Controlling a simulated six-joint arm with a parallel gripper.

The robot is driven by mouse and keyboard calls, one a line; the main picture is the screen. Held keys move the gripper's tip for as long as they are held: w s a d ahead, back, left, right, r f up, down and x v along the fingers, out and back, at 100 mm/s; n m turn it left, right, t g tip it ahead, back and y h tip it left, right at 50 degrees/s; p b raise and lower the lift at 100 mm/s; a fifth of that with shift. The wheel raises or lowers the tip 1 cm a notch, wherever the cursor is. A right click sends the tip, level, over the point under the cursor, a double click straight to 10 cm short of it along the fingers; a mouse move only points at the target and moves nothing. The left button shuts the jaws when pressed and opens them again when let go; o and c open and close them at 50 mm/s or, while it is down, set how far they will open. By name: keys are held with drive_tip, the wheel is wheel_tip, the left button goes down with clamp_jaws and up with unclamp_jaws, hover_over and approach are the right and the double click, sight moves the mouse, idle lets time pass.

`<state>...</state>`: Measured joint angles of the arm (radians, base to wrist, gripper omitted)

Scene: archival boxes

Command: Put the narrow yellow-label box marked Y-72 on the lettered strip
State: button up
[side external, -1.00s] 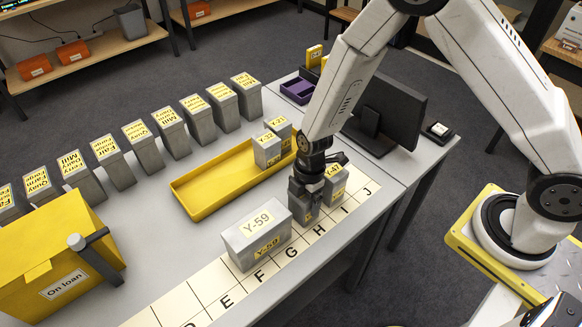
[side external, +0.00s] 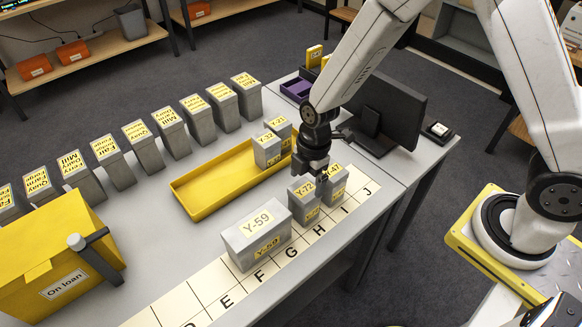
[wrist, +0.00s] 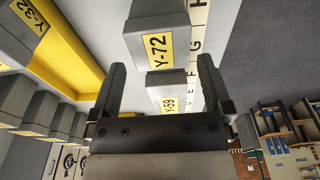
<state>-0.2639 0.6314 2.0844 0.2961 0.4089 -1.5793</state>
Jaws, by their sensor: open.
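The narrow grey box Y-72 (side external: 302,199) stands upright on the lettered strip (side external: 205,290), at about the letter H, between Y-59 and Y-47. Its yellow label shows in the wrist view (wrist: 157,48). My gripper (side external: 316,176) is just above the box, open and apparently empty. In the wrist view my gripper's two fingers (wrist: 160,80) are spread, with Y-72 beyond them. My gripper hides a little of the box tops in the side view.
The wide box Y-59 (side external: 257,234) stands left of Y-72, and Y-47 (side external: 334,183) stands close on its right. A yellow tray (side external: 205,198) holds Y-32 and Y-21. A yellow On loan box (side external: 50,262) is at left; a monitor (side external: 392,108) stands behind.

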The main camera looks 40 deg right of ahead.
drive_tip(key=shift+d+r, duration=0.2)
drive_tip(key=shift+r, duration=1.2)
drive_tip(key=shift+d+r, duration=0.15)
drive_tip(key=shift+r, duration=1.2)
drive_tip(key=shift+s+d+r+m, duration=0.15)
drive_tip(key=shift+d+r+m, duration=0.05)
drive_tip(key=shift+d+m, duration=0.2)
drive_tip(key=s+d+r+m+t, duration=0.1)
drive_tip(key=s+d+m, duration=0.3)
drive_tip(key=m, duration=0.4)
drive_tip(key=s+d+r+m+t+h, duration=0.1)
drive_tip(key=s+d+r+m, duration=0.3)
drive_tip(key=m, duration=0.5)
drive_tip(key=shift+d+t, duration=0.3)
drive_tip(key=shift+d, duration=0.95)
